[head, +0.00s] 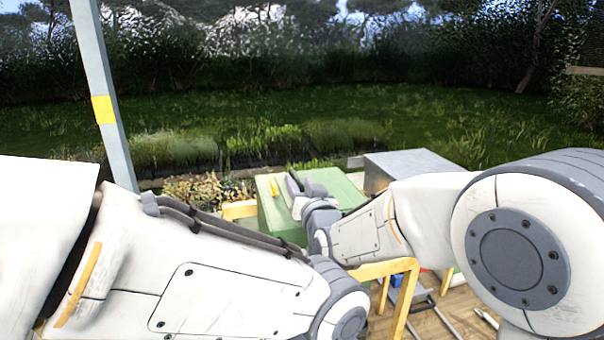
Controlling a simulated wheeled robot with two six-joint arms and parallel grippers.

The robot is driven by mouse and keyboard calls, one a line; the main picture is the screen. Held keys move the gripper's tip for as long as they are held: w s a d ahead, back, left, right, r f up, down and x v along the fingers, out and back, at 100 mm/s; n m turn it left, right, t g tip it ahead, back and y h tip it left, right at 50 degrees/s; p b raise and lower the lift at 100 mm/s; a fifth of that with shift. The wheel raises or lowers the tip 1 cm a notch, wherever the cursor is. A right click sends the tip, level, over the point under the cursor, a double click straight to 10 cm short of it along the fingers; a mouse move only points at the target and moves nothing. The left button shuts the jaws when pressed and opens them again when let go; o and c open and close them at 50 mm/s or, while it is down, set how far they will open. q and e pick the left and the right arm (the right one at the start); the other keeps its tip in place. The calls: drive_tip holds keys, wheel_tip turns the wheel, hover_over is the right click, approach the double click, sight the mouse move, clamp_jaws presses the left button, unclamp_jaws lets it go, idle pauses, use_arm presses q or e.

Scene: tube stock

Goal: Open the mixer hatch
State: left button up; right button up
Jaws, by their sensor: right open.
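A green box-shaped unit (348,190), which looks like the mixer, stands ahead of me, partly hidden behind my arms. Its flat green top looks closed. A small yellow handle (273,187) stands up near the left of that top. My right gripper (300,186) is open over the green top, just right of the yellow handle. I see no contact between the gripper and the handle. My left arm crosses the lower left of the view. Its gripper is out of sight.
A grey metal box (412,165) stands right behind the green unit. A yellow frame (402,290) rises in front on the wooden floor (455,312). A grey post (100,90) with a yellow band stands at left. Planting beds and grass lie behind.

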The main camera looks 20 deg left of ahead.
drive_tip(key=shift+w+a, duration=0.25)
clamp_jaws()
idle(1.4)
